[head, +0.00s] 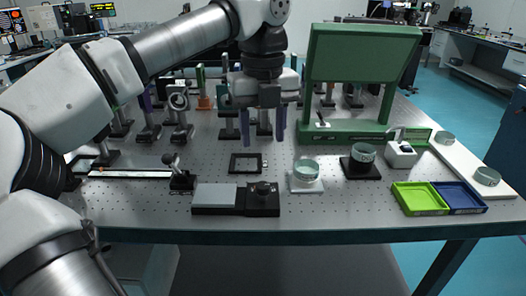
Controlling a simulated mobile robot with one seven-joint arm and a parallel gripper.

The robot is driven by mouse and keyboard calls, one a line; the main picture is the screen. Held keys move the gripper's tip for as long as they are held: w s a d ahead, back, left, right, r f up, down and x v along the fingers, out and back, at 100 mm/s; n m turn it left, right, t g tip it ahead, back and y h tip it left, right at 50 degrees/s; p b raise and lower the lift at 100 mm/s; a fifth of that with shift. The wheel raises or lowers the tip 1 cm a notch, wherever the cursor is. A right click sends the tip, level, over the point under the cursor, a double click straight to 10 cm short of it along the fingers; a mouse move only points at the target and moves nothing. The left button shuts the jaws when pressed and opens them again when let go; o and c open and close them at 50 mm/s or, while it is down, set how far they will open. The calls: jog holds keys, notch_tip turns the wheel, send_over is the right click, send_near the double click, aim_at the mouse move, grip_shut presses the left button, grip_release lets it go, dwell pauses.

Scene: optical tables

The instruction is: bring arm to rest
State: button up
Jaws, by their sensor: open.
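My arm reaches in from the left of the head view and bends down over the optical table (330,222). My gripper (264,138) hangs above the middle of the table, pointing down. Its two bluish fingers are apart with nothing seen between them. It is above and behind a small black square frame (234,169) on the table. Part of the back row of optics is hidden behind my arm and gripper.
A green board on a stand (362,55) rises right of my gripper. Optic mounts (180,110) stand left. In front are a grey-black device (220,198), round glass pieces on bases (306,172), a green tray (417,209) and a blue tray (466,207).

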jog(key=shift+r, duration=0.9)
